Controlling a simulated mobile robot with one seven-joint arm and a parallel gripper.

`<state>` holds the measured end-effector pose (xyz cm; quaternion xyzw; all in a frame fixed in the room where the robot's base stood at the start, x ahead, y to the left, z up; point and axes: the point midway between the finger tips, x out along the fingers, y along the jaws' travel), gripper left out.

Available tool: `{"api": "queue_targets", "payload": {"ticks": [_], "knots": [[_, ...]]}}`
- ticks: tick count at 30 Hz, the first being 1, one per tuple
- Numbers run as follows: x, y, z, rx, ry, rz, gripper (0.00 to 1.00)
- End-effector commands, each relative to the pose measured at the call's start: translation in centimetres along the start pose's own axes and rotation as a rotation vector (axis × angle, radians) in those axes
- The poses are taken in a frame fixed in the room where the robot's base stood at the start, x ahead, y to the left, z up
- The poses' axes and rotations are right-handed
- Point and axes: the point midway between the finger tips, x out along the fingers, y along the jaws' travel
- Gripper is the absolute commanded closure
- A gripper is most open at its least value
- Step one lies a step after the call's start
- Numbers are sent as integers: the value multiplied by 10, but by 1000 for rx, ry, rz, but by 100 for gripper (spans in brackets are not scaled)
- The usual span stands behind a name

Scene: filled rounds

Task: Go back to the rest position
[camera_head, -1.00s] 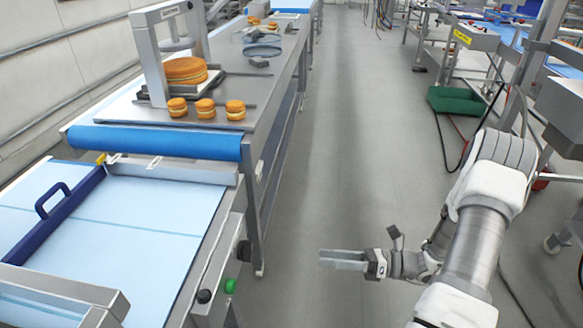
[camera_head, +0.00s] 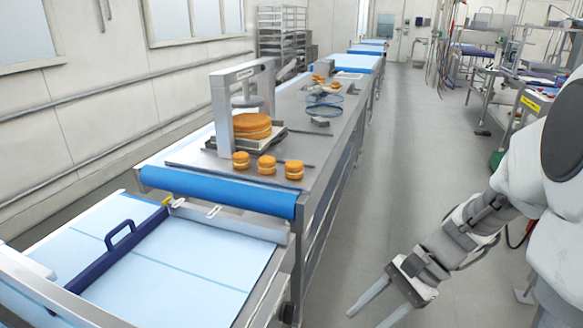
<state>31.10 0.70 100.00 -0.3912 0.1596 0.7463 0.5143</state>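My gripper (camera_head: 372,312) is at the lower right of the head view, over the floor beside the production line. Its two long fingers are spread apart with nothing between them. My arm (camera_head: 470,235) comes in from the right edge, bent, and is clear of the tables.
A blue roller (camera_head: 218,191) and a light blue belt (camera_head: 190,265) lie nearer. The aisle floor (camera_head: 400,130) is clear.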

Motion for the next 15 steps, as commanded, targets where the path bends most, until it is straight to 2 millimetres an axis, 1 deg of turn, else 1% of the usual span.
{"api": "queue_targets", "payload": {"ticks": [1,3,15], "knots": [[-9,1,12,-72,59,21,50],[-17,4,23,-164,135,51,50],[-70,17,80,-690,565,194,50]]}}
